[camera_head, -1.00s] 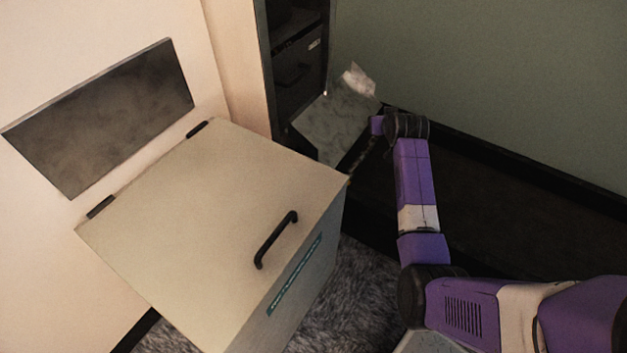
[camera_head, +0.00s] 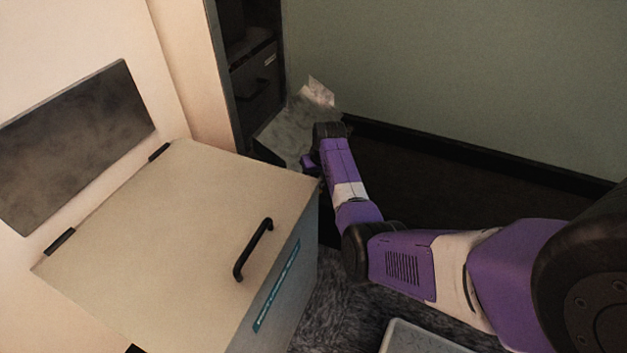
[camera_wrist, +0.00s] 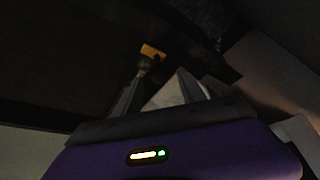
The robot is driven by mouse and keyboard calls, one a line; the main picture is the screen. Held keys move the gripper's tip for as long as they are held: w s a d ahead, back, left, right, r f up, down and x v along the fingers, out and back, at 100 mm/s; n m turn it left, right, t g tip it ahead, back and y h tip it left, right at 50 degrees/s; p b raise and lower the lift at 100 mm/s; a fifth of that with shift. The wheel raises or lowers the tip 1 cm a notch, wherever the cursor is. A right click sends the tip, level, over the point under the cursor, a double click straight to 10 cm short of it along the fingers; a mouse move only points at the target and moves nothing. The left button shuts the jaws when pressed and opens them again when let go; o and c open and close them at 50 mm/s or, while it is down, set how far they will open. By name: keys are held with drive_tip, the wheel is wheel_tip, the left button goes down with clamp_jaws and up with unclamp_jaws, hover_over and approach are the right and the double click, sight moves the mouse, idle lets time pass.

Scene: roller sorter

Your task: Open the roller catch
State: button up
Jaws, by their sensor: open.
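My gripper (camera_wrist: 163,74) is open in the dark wrist view, with its two fingers apart and nothing held between them. A small orange-yellow piece (camera_wrist: 152,51) lies just beyond the fingertips, near the left one. It may be part of the roller catch, but I cannot tell. In the head view my arm reaches to the low pale sheet-like surface (camera_head: 282,133) behind the cream box. Only a purple bit of my gripper's end shows there, and its fingertips are hidden. I cannot make out the roller catch clearly in the head view.
A cream box (camera_head: 185,215) with a black lid handle (camera_head: 253,248) stands left of my arm. A dark cabinet (camera_head: 250,75) is behind it. A green wall (camera_head: 460,80) closes the back right. A pale tray (camera_head: 415,340) lies on the grey rug (camera_head: 335,305).

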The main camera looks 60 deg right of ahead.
drive_tip(key=shift+x, duration=0.8)
drive_tip(key=shift+d, duration=0.1)
clamp_jaws()
idle(0.8)
